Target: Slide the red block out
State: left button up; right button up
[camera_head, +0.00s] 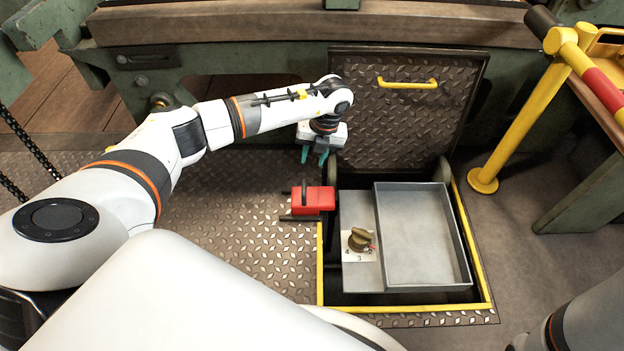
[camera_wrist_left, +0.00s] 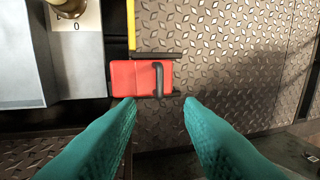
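The red block (camera_head: 313,199) sits at the left edge of the floor opening, between two dark rails, with a dark bar handle on top. In the left wrist view the red block (camera_wrist_left: 141,77) lies just beyond my fingertips, its handle (camera_wrist_left: 158,78) near its right end. My left gripper (camera_head: 314,159) points down behind the block, apart from it in the head view. Its teal fingers are spread with nothing between them in the left wrist view (camera_wrist_left: 160,101). My right gripper is out of view.
A grey tray (camera_head: 424,276) and a brass knob (camera_head: 360,240) on a numbered dial sit in the yellow-edged opening. A raised tread-plate hatch (camera_head: 405,115) with a yellow handle (camera_head: 407,83) stands behind. Tread-plate floor (camera_head: 235,215) left of the block is clear. A yellow post (camera_head: 520,125) stands right.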

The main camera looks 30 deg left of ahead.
aim_at(304, 186)
pick_arm(q)
jog(key=f+b, duration=0.2)
jog(key=f, duration=0.1)
jog(key=s+a+f+b, duration=0.1)
jog(key=f+b, duration=0.1)
jog(key=f, duration=0.2)
jog(key=a+f+b, duration=0.1)
jog(key=f+b, duration=0.2)
jog(key=f, duration=0.1)
jog(key=shift+s+f, duration=0.15)
jog(key=shift+f, duration=0.05)
grip_shut()
